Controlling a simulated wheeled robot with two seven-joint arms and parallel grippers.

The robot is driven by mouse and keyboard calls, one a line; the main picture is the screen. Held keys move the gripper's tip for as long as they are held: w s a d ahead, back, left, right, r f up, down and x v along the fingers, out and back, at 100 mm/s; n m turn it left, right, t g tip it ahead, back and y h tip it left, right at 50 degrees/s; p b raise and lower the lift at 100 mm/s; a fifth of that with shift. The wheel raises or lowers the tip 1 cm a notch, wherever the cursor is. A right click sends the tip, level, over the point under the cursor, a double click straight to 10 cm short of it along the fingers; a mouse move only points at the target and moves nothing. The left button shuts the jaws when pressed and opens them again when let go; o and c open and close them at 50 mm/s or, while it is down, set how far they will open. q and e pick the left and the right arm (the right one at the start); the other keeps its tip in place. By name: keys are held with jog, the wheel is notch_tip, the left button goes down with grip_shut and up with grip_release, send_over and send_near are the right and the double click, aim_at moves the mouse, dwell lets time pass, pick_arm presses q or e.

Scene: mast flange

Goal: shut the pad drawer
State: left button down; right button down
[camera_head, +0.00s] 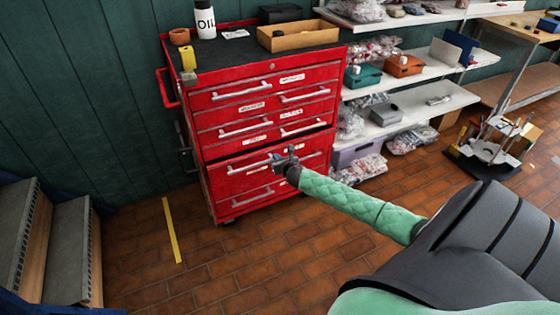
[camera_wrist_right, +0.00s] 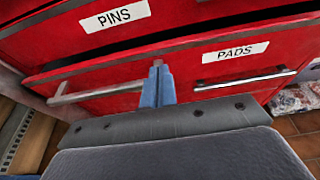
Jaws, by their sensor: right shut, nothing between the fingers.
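The pad drawer (camera_head: 230,180) is a red drawer in the lower part of a red tool cabinet. Its white PADS label (camera_wrist_right: 236,51) and two silver bar handles show in the right wrist view. A dark gap runs along the top edge of the drawer front (camera_wrist_right: 190,74), which stands a little out from the PINS drawer (camera_wrist_right: 165,16) above. My right gripper (camera_head: 287,155) is shut and empty in front of the drawer face, between the two handles. Its blue fingertips (camera_wrist_right: 157,80) point at the front; I cannot tell whether they touch it. My left gripper is not in view.
The cabinet top (camera_head: 225,54) holds an oil bottle (camera_head: 204,20), an open box (camera_head: 298,36) and small items. Shelves with bagged parts stand to the right. Grey steps (camera_head: 68,250) are at the left. The brick floor before the cabinet is mostly clear, with a yellow strip (camera_head: 171,230).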

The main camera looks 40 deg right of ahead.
aim_at(270, 151)
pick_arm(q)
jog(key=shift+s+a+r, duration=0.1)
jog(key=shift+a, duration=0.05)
pick_arm(e)
jog(key=shift+x, duration=2.25)
jog(key=shift+w, duration=0.1)
